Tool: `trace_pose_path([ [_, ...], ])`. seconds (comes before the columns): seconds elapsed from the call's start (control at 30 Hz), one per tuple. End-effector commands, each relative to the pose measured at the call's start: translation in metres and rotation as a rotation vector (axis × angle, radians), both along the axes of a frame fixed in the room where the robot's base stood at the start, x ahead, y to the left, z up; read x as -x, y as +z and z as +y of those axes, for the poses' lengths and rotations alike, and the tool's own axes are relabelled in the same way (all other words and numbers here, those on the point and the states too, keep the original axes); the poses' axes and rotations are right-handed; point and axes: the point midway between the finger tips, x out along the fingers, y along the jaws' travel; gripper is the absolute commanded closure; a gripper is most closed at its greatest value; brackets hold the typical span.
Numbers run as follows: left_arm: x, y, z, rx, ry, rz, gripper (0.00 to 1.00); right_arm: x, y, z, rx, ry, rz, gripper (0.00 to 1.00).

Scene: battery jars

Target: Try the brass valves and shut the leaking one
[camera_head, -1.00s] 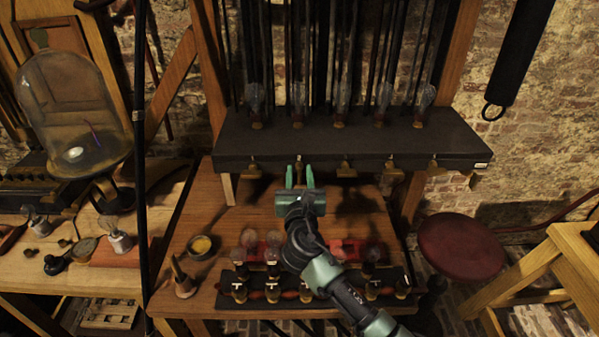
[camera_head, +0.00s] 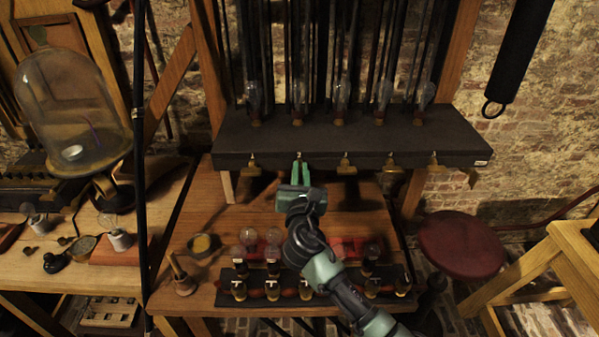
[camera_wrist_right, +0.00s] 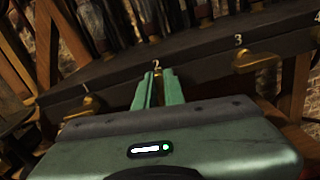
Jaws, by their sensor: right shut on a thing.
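A row of brass valves runs along the front edge of the dark shelf (camera_head: 330,135): the leftmost valve (camera_head: 253,166), a middle valve (camera_head: 346,166) and others to its right (camera_head: 391,162). In the right wrist view, the valve marked 1 (camera_wrist_right: 86,104) and the valve marked 3 (camera_wrist_right: 256,62) show on either side. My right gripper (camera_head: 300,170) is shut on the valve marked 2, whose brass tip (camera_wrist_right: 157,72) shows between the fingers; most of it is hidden. No leak can be made out. My left gripper is not in view.
Glass bulbs (camera_head: 340,95) stand on the shelf above the valves. Bulbs and a dark rack (camera_head: 330,292) stand on the wooden bench (camera_head: 215,215) below my arm. A glass dome (camera_head: 70,100) is at left, a red stool (camera_head: 461,245) at right.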

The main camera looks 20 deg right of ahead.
Motion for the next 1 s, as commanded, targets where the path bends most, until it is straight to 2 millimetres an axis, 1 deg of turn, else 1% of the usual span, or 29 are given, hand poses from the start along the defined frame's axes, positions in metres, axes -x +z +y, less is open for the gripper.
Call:
trace_pose_path([
  [0.47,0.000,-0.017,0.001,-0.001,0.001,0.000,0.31,0.002,-0.005,-0.005,-0.422,-0.001,-0.120,1.00],
  [1.0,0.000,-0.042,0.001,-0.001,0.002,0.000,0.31,0.003,-0.010,-0.009,-0.917,0.000,-0.263,1.00],
])
